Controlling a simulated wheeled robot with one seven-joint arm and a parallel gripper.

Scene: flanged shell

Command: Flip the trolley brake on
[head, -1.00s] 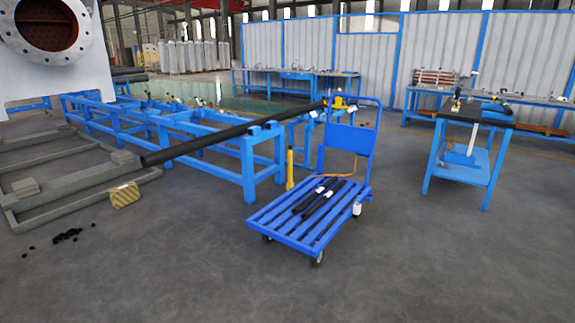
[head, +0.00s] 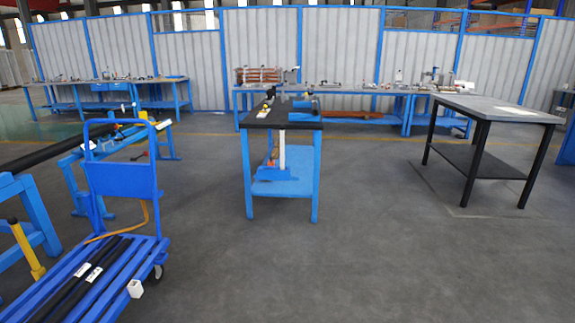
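The blue trolley (head: 122,178) stands at the lower left of the head view, with an upright handle frame and panel at its far end. Its slatted deck (head: 58,283) carries dark bars with pale labels and is cut off by the lower left edge. A caster wheel (head: 156,271) shows under its right side. A small white block-like part (head: 135,288) sits at the deck's right edge. I cannot make out which part is the brake or how it is set. My gripper is not in view.
A blue workbench (head: 283,118) with a dark top stands ahead in the middle. A grey table (head: 497,108) with black legs stands at the right. A yellow post (head: 26,250) and blue stand are left of the trolley. The floor (head: 350,265) at centre and right is clear.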

